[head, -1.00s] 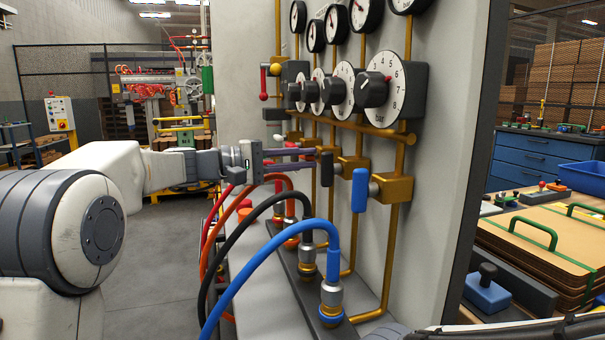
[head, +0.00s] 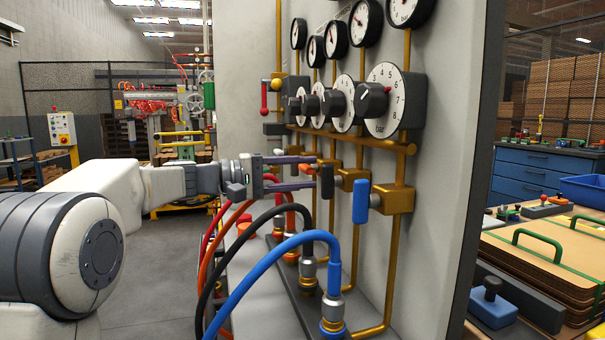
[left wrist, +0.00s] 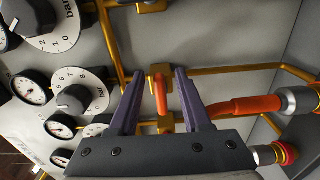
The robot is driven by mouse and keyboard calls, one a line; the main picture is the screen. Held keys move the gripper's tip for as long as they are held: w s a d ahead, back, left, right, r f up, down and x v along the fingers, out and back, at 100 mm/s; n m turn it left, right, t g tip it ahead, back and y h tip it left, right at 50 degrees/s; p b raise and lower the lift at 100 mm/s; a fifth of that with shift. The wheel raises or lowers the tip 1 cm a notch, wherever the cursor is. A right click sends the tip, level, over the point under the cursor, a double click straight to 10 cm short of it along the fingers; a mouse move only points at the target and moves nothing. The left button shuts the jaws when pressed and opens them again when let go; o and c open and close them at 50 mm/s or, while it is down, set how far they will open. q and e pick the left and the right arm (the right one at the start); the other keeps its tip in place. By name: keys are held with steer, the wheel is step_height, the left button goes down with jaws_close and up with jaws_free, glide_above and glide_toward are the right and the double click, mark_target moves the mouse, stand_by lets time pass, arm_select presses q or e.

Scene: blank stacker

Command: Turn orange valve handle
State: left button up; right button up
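The orange valve handle (left wrist: 161,94) shows in the left wrist view on a brass valve block, between the two purple fingers of my left gripper (left wrist: 158,74). The fingers are spread apart, with a gap on both sides of the handle. In the head view my left gripper (head: 313,171) reaches in from the left with one finger above the other, and the orange handle is mostly hidden there. The black valve handle (head: 327,181) and blue valve handle (head: 361,201) stand upright nearer to me. My right gripper is not in view.
Black, blue, orange and red hoses (head: 275,270) arch up below my gripper. Dials (head: 390,103) and gauges line the panel above. Brass pipes (head: 392,255) run down the wall. An orange hose end (left wrist: 245,106) lies right of the fingers.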

arm_select(q)
steer(key=shift+a, duration=0.1)
steer(key=p+v, duration=0.1)
steer(key=v, duration=0.9)
steer(key=shift+s, duration=0.1)
